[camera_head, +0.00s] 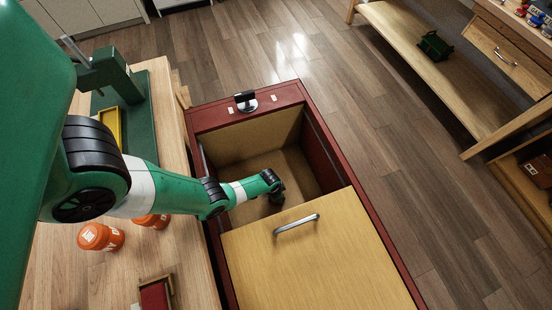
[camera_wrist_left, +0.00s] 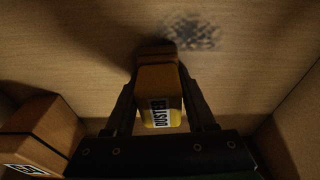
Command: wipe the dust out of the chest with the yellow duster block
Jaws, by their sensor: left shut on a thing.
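The dark red chest (camera_head: 263,98) stands beside the workbench, its far part open and its inside bare wood. My left arm reaches down into the opening. My left gripper (camera_head: 277,196) is low inside the chest; its fingertips are hidden in the head view. In the left wrist view the left gripper (camera_wrist_left: 160,82) is shut on the yellow duster block (camera_wrist_left: 160,80), labelled DUSTER. The block's far end is at or just above the chest floor. A grey speckled dust patch (camera_wrist_left: 195,36) lies on the floor just beyond and right of the block. My right gripper is out of view.
A wooden lid panel with a metal handle (camera_head: 296,225) covers the near part of the chest. A brown labelled box (camera_wrist_left: 42,132) is at lower left in the wrist view. Orange jars (camera_head: 100,237) and a yellow tray (camera_head: 109,126) are on the workbench (camera_head: 70,270). Chest walls surround the arm.

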